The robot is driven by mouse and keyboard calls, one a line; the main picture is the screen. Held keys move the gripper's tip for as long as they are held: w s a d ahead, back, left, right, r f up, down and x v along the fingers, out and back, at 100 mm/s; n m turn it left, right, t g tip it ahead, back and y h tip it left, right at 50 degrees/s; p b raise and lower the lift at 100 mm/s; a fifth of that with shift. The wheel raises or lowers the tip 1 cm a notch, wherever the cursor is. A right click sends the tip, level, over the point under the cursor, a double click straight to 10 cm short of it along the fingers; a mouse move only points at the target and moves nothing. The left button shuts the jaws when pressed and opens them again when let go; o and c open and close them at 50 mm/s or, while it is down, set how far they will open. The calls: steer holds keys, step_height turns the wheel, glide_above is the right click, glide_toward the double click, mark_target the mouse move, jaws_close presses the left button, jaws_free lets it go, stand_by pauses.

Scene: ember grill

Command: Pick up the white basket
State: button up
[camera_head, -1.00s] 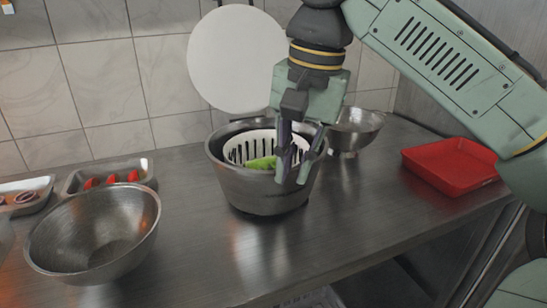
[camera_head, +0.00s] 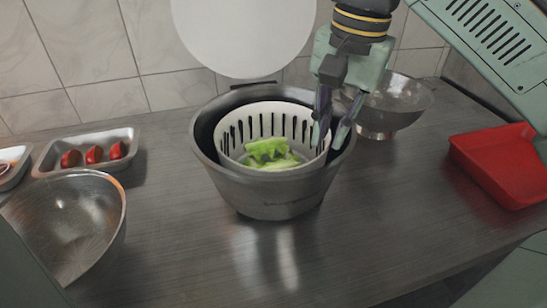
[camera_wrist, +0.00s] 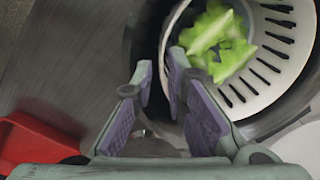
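The white slotted basket (camera_head: 229,142) sits inside a grey metal pot (camera_head: 265,190) on the steel counter. Green lettuce (camera_head: 270,154) lies in the basket. It also shows at the top right of the wrist view (camera_wrist: 262,92). My gripper (camera_head: 333,146) points down at the right side of the basket and pot. Its fingers are apart, one by the basket's rim and the other toward the pot's right rim. In the wrist view the gap between the purple finger pads (camera_wrist: 160,88) is open near the basket's edge. Whether a finger touches the rim cannot be told.
A metal bowl (camera_head: 68,215) stands front left, with a tray (camera_head: 48,159) of tomato pieces behind it. A metal colander (camera_head: 395,105) is behind my gripper. A red tray (camera_head: 500,155) lies at right.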

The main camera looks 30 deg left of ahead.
mark_target(324, 149)
steer(key=shift+w+a+f+p, duration=0.1)
steer(key=shift+a+f+p, duration=0.1)
steer(key=shift+f, duration=0.75)
steer(key=shift+s+a+f+p, duration=0.1)
steer(key=shift+f+p, duration=0.1)
steer(key=shift+f, duration=0.8)
steer(key=shift+w+a+f+p, duration=0.1)
steer(key=shift+a+f+p, duration=0.1)
steer(key=shift+f, duration=0.75)
jaws_close()
steer(key=shift+r, duration=0.15)
